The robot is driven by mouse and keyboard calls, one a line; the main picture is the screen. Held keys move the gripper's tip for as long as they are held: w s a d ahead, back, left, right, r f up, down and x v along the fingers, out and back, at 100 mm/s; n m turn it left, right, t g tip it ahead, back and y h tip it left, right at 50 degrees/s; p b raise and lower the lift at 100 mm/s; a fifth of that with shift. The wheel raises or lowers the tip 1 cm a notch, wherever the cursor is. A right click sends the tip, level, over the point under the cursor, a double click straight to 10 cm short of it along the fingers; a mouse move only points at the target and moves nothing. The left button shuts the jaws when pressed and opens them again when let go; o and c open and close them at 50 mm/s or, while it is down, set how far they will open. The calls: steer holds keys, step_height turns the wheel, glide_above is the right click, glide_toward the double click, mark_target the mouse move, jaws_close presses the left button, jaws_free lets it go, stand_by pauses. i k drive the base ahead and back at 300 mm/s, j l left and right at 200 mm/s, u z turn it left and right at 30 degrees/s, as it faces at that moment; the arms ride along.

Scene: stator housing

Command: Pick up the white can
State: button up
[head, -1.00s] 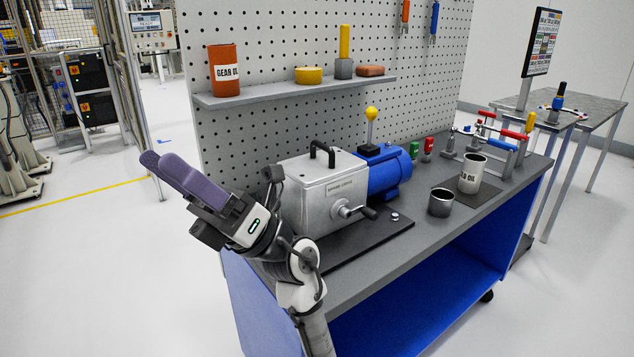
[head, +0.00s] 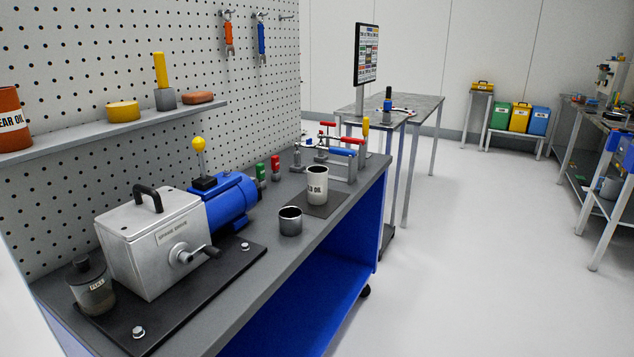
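The white can (head: 317,187) stands upright on a dark mat (head: 331,206) on the grey workbench top. It has dark lettering, partly turned out of sight, and a dark open top. It stands just behind and to the right of a dark metal cup (head: 290,222). Nothing is touching the can from above. My gripper and arm are not in the current head view.
A silver gearbox (head: 150,245) with a blue motor (head: 231,201) and yellow-knobbed lever fills the bench's left part. Red and blue clamps (head: 342,152) stand behind the can. A pegboard with a shelf (head: 120,131) rises behind. Open floor (head: 470,270) lies to the right.

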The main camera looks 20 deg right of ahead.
mark_target(318, 176)
steer(key=i+l+u, duration=0.1)
steer(key=l, duration=0.45)
steer(key=i+l+u, duration=0.1)
steer(key=i+l, duration=0.2)
steer(key=l, duration=0.25)
steer(key=i+l+u, duration=0.1)
steer(key=l, duration=0.5)
steer(key=i+l+u, duration=0.1)
steer(key=l, duration=0.45)
steer(key=i+l+u, duration=0.1)
steer(key=i+l, duration=0.15)
steer(key=l, duration=0.35)
steer(key=i+l+u, duration=0.1)
steer(key=l, duration=0.5)
steer(key=i+l+u, duration=0.1)
steer(key=l, duration=0.55)
steer(key=i+l+u, duration=0.1)
steer(key=i+l, duration=0.4)
